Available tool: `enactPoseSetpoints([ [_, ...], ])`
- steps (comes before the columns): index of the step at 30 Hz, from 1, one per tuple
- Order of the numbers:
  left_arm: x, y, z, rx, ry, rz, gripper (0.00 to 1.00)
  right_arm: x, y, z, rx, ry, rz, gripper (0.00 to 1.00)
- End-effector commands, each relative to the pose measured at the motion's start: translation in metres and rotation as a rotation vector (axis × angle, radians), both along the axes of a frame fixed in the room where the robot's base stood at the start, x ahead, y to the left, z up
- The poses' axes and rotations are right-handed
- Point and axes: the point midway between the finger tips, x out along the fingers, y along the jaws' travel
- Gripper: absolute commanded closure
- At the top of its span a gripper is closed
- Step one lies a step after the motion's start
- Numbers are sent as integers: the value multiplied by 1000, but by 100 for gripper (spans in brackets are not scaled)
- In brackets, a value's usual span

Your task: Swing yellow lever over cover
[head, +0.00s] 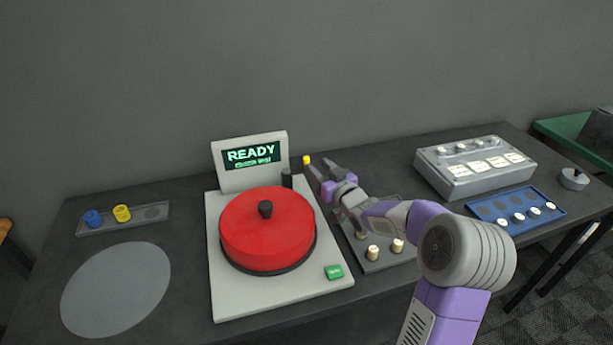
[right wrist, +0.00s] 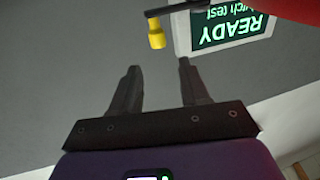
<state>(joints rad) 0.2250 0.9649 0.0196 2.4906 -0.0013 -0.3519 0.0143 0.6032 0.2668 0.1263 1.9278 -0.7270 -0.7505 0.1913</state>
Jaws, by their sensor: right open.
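The round red cover (head: 268,240) with a black knob sits on the pale machine base, and its edge shows in the right wrist view (right wrist: 297,8). The yellow lever tip (head: 306,160) stands at the machine's back right, beside a dark post (head: 287,178). In the right wrist view the yellow tip (right wrist: 156,34) hangs from a dark bar, off to the side of the cover. My right gripper (head: 322,170) is open and empty, its fingers (right wrist: 158,66) pointing towards the yellow tip with a gap between. My left gripper is not in view.
A screen (head: 250,155) reading READY stands behind the cover. A green button (head: 334,272) is at the base's front right. A grey plate with pale knobs (head: 373,253) lies under my right arm. A grey tray (head: 150,216) with blue and yellow pieces is at left.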

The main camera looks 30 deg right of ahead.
Motion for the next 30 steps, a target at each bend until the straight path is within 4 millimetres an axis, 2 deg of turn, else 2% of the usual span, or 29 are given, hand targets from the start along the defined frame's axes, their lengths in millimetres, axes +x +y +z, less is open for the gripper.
enactPoseSetpoints([
  [1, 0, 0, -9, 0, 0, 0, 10, 0, 0, -8, 0, -1, 0, 55],
  [7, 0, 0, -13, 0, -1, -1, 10, 9, 0, -12, 0, -1, 2, 55],
  [15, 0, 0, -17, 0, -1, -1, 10, 49, 0, -11, 1, -2, 2, 55],
  [21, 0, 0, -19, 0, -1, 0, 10, 69, -1, -11, 0, -2, 0, 55],
  [30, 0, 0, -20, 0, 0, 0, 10, 76, -1, -10, 0, 0, 0, 55],
])
